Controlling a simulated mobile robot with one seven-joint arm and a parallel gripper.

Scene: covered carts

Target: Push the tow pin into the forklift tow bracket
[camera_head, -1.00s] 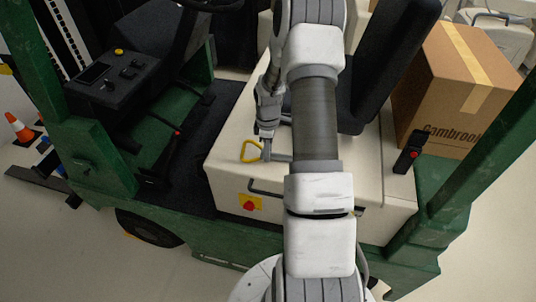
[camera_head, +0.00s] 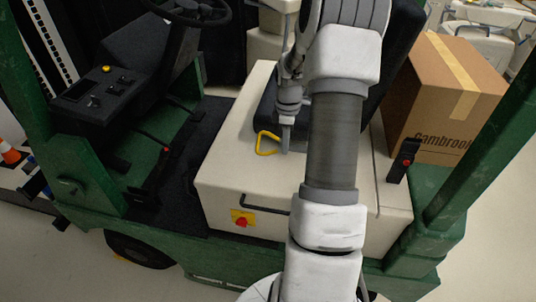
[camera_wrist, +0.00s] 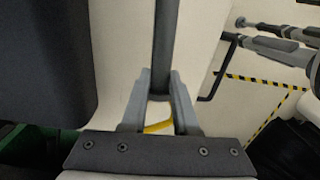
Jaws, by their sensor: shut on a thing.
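My gripper (camera_head: 285,148) is over the cream seat box of the forklift in the head view, partly beside my arm. It is shut on the tow pin; the pin's yellow loop handle (camera_head: 265,143) sticks out to its left. In the wrist view the fingertips of my gripper (camera_wrist: 160,82) close around the tow pin's dark grey shaft (camera_wrist: 165,42), which runs up out of the picture. A bit of yellow handle shows between the fingers. The pin's far end is out of view. I cannot make out the tow bracket in either view.
The cream seat box (camera_head: 232,187) has a black grab handle (camera_head: 262,205) and a red knob on a yellow plate (camera_head: 242,219). A cardboard box (camera_head: 440,100) stands right of the black seat. Green posts flank the forklift. Yellow-black floor tape (camera_wrist: 265,85) shows in the wrist view.

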